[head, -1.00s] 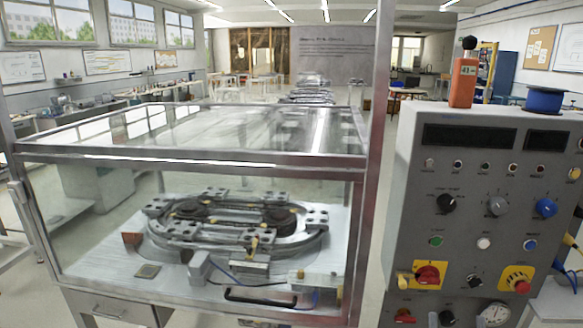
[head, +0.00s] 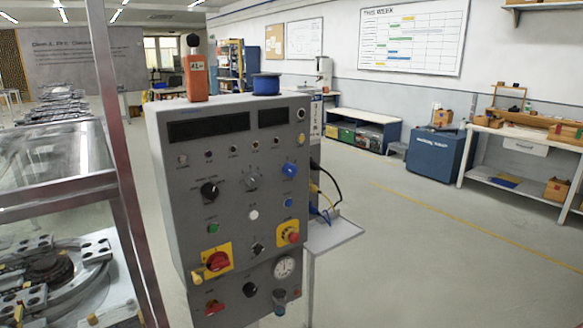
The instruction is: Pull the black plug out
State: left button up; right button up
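The grey control cabinet (head: 230,180) stands left of centre in the head view. On its right side face, a black cable (head: 331,177) leaves near the top and curves down. Its black plug (head: 314,163) seems to sit in that side, but it is small and seen edge-on. A yellow cable (head: 322,193) and a blue cable (head: 318,211) come out below it. The cables run down toward a small grey shelf (head: 335,232) beside the cabinet. Neither of my grippers is in view.
The glass-walled ring track case (head: 50,160) stands close on the left, its metal post (head: 125,150) near the cabinet. Open floor (head: 430,260) lies to the right. A blue bin (head: 437,154), a bench (head: 364,127) and a worktable (head: 520,142) line the far wall.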

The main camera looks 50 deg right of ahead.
aim_at(315, 166)
jog(key=z, duration=1.65)
jog(key=i+l, duration=0.2)
jog(key=l, duration=0.15)
jog(key=i+l, duration=0.2)
jog(key=l, duration=0.2)
jog(key=i+l, duration=0.2)
jog(key=l, duration=0.15)
jog(key=i+l+u, duration=0.1)
jog(key=l, duration=0.25)
jog(key=i+l, duration=0.5)
jog(key=l, duration=0.3)
jog(key=i+l, duration=0.15)
jog(key=l, duration=0.2)
jog(key=i+u, duration=0.05)
